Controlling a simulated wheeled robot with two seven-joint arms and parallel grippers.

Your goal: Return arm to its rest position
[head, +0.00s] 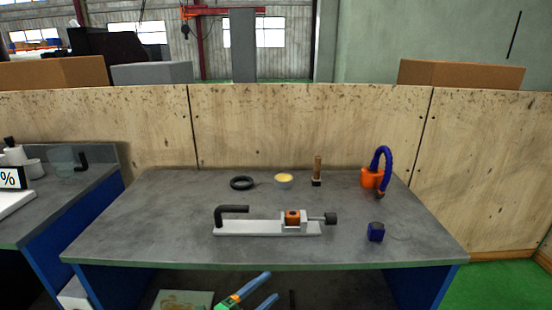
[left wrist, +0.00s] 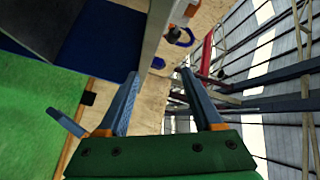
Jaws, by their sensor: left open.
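My left gripper (head: 271,285) shows at the bottom of the head view, below the front edge of the grey workbench (head: 130,235). Its two blue fingers are apart and hold nothing. In the left wrist view the same gripper (left wrist: 160,74) has its fingers spread, with only background between them. Much of the left arm is out of the head view. My right gripper is in neither view.
A wooden wall (head: 310,125) stands behind. Green floor (head: 505,278) is clear at right.

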